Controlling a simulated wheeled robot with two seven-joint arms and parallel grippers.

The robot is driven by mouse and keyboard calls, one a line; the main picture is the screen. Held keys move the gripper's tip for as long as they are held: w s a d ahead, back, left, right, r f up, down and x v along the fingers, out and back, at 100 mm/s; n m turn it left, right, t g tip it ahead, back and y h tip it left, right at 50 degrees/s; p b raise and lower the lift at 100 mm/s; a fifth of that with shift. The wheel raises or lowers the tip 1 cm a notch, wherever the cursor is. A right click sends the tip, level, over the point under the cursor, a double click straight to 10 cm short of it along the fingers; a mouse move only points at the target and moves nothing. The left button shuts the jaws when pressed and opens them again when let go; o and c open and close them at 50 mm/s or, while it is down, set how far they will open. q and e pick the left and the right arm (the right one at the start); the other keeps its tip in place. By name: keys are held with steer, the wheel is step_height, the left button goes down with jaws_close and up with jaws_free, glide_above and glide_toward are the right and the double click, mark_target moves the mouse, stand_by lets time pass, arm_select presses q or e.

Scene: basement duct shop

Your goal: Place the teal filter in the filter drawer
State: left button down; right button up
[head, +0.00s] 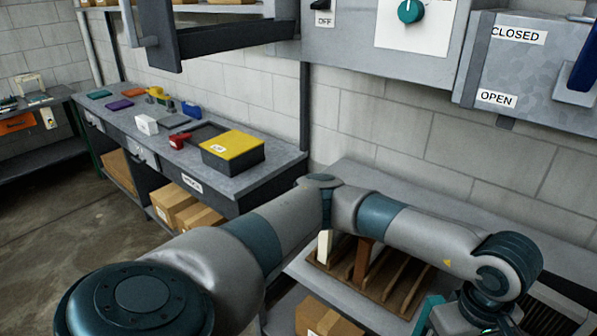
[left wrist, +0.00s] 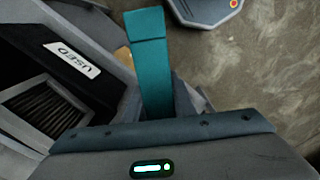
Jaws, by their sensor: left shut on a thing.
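The teal filter (left wrist: 150,62) is a flat, narrow slab in the left wrist view, standing out beyond my gripper. My left gripper (left wrist: 182,102) is shut on its near end; the fingers are partly hidden by the wrist housing. In the head view a teal edge, likely the same filter (head: 427,314), shows at the bottom right beside my left wrist. A dark drawer-like box with a grey handle (head: 165,40) sticks out at the top left of the head view; its inside is not visible, and I cannot tell whether it is the filter drawer. My right gripper is not in view.
A wooden slotted rack (head: 400,285) with a white and a brown slab lies under my left arm. A bin labelled USED (left wrist: 85,68) is left of the filter in the wrist view. A workbench (head: 285,158) holds a yellow-lidded box (head: 232,146). A wall panel (head: 530,65) reads CLOSED and OPEN.

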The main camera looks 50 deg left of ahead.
arm_select(q)
steer(key=m, duration=0.2)
steer(key=d+f+m+b, duration=0.1)
steer(key=m, duration=0.1)
steer(key=d+f+m+b, duration=0.1)
steer(key=m, duration=0.1)
steer(key=shift+w, duration=0.15)
steer(key=shift+w+d+f+m+b, duration=0.1)
steer(key=shift+d+f+m+b, duration=0.2)
steer(key=shift+m, duration=0.8)
steer(key=shift+d+f+m+b, duration=0.2)
steer(key=shift+d+m+b, duration=0.1)
steer(key=shift+m, duration=0.8)
steer(key=shift+w+d+f+m+b, duration=0.1)
steer(key=shift+d+f+m+b, duration=0.2)
steer(key=shift+m, duration=0.8)
steer(key=shift+s, duration=0.1)
